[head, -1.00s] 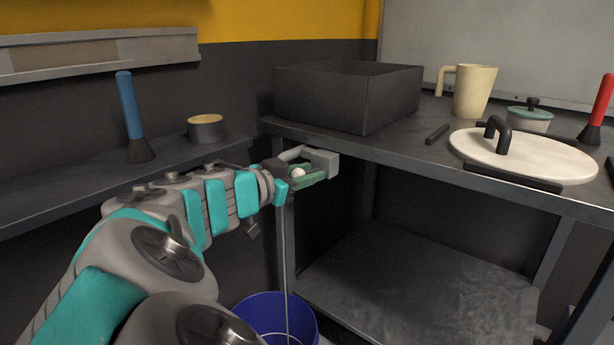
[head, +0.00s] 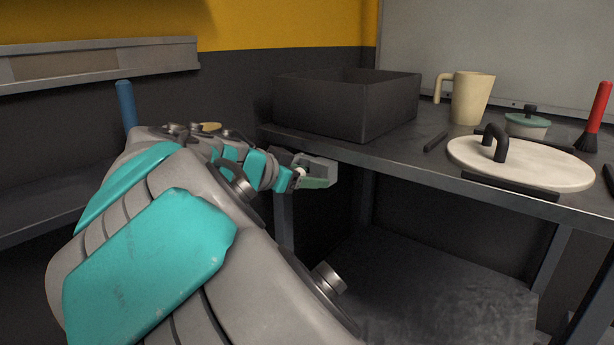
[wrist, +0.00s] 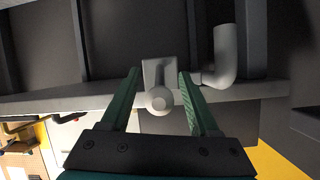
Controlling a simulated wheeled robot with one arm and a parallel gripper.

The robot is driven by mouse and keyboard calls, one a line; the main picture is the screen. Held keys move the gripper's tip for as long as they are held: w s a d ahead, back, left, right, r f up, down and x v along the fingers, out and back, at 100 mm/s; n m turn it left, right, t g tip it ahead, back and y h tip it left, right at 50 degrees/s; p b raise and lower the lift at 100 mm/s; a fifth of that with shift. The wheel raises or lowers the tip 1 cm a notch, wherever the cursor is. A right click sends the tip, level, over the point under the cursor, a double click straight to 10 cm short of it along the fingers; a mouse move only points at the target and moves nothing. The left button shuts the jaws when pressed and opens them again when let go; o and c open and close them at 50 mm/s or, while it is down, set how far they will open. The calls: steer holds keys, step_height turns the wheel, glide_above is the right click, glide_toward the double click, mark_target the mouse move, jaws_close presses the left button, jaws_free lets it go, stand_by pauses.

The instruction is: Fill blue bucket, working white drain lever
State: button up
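My gripper (head: 315,182) is at the drain fitting under the front left corner of the table. In the wrist view its two green fingers (wrist: 158,90) stand apart, with the round white end of the drain lever (wrist: 159,99) between them. There are gaps on both sides of the knob, though the right one is narrow. A small part of the white lever (head: 299,173) shows beside the fingers in the head view. A pale curved pipe (wrist: 226,58) is right of the lever in the wrist view. The blue bucket is hidden behind my arm.
A dark open basin (head: 335,105) sits on the metal table above the drain. A cream mug (head: 471,98), a white round lid (head: 540,165), a small green-lidded pot (head: 526,125) and a red-handled brush (head: 599,112) stand to the right. A blue-handled brush (head: 126,104) is at left.

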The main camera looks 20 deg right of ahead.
steer(key=v, duration=0.8)
steer(key=shift+w+f, duration=0.1)
stand_by(0.5)
